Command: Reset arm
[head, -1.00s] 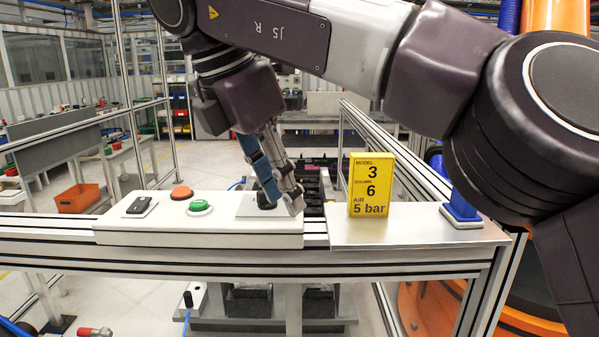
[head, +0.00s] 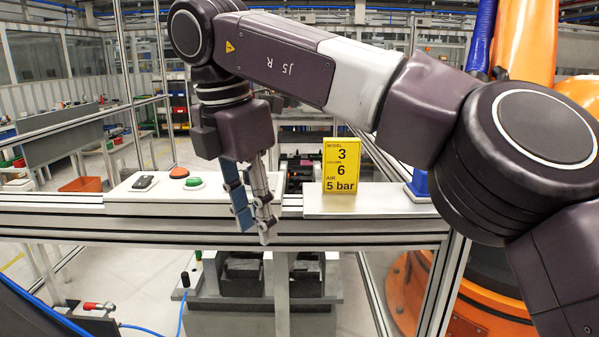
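My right gripper (head: 255,233) hangs with its fingers pointing down, in front of the front rail (head: 120,226). Its two fingers, one blue-grey and one silver, sit close together at the tips. I cannot tell whether they touch, and no object shows between them. The gripper hides the right part of the white control panel (head: 140,207). On that panel are an orange button (head: 179,172), a green button (head: 193,183) and a small black switch (head: 144,183), all left of the gripper and apart from it. My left gripper is not in view.
A yellow sign (head: 341,165) reading model 3, column 6, air 5 bar stands on a metal plate (head: 390,203). Metal frame posts (head: 129,100) rise at the left. An orange robot (head: 527,45) stands at the right. A grey fixture (head: 318,290) sits below the rail.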

